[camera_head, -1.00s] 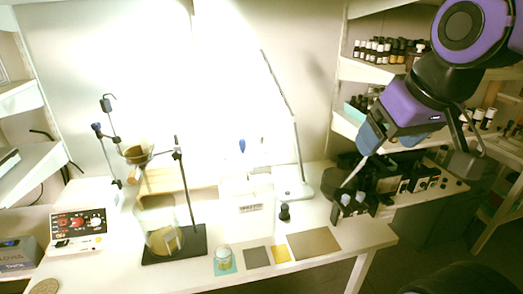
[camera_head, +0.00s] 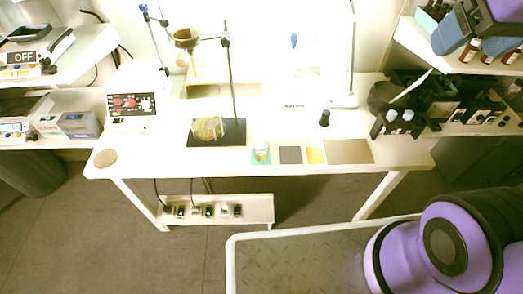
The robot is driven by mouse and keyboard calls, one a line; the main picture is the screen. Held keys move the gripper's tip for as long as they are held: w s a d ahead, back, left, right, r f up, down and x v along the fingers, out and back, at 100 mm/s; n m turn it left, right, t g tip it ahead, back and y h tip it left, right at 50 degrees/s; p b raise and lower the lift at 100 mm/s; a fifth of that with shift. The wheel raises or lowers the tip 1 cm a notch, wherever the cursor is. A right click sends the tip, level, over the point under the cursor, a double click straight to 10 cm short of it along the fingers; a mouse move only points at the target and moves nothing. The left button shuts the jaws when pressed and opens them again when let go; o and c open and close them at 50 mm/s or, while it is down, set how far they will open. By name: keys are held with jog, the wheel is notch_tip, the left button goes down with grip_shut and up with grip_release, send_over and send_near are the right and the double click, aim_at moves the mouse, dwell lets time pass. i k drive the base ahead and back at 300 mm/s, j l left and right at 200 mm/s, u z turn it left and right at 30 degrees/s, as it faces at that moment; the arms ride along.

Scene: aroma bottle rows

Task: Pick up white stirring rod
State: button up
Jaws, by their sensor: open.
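The white stirring rod (camera_head: 411,86) is a thin pale stick at the right end of the white table. It leans up and to the right, with its lower end by a dark holder (camera_head: 384,97); whether it stands inside that holder is not clear. My gripper (camera_head: 470,32) is at the top right, partly cut off by the picture's edge. Its blue-grey fingers are open, above and to the right of the rod and apart from it. I see nothing between them.
Black racks with small bottles (camera_head: 493,108) stand right of the rod. A small black-capped bottle (camera_head: 324,118), coloured squares (camera_head: 349,151) and a flask on a stand (camera_head: 209,129) are on the white table (camera_head: 215,163). Shelves flank both sides.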

aim_at(315, 34)
jog(key=i+j+u, duration=0.35)
jog(key=i+j, duration=0.35)
jog(key=i, duration=0.1)
